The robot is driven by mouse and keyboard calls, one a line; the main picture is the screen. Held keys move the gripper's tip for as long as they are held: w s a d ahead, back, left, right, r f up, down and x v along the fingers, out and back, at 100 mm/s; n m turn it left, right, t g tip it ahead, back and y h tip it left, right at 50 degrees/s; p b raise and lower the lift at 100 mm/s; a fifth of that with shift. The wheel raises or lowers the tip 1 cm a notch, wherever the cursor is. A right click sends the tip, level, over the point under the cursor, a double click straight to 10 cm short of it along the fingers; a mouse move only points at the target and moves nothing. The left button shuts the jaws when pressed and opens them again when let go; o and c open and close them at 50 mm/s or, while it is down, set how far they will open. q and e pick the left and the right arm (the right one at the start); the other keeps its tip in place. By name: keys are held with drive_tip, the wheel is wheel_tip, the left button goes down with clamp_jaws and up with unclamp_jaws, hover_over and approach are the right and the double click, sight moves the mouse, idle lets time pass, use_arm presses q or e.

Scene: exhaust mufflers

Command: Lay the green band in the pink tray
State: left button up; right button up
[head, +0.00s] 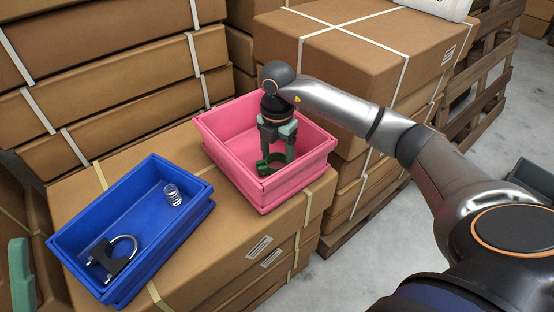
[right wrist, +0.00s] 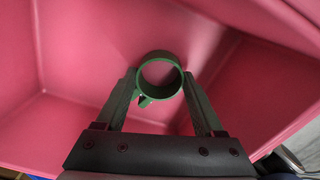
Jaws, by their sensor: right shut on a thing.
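The green band (head: 270,166) is a dark green ring with a small lug on its side. My right gripper (head: 277,160) is shut on it and points down inside the pink tray (head: 232,174). In the right wrist view the band (right wrist: 160,54) sits between the two fingertips of the right gripper (right wrist: 160,86), with the pink tray's floor and walls (right wrist: 85,60) around it. I cannot tell whether the band touches the tray floor. A green finger-like part at the left edge appears to be my left gripper (head: 19,272); its jaws cannot be made out.
Stacked boxes (head: 365,55) rise close behind and to the right of the pink tray.

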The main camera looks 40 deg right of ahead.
sight(277, 160)
drive_tip(key=shift+f, duration=0.1)
drive_tip(key=o, duration=1.5)
drive_tip(key=shift+c, duration=0.2)
use_arm(q)
drive_tip(key=r+p, duration=0.4)
drive_tip(key=shift+s+a+m, duration=0.1)
drive_tip(key=shift+a+m, duration=0.1)
drive_tip(key=shift+m, duration=0.1)
use_arm(e)
wheel_tip(277, 160, up, 12)
drive_tip(key=shift+r, duration=0.2)
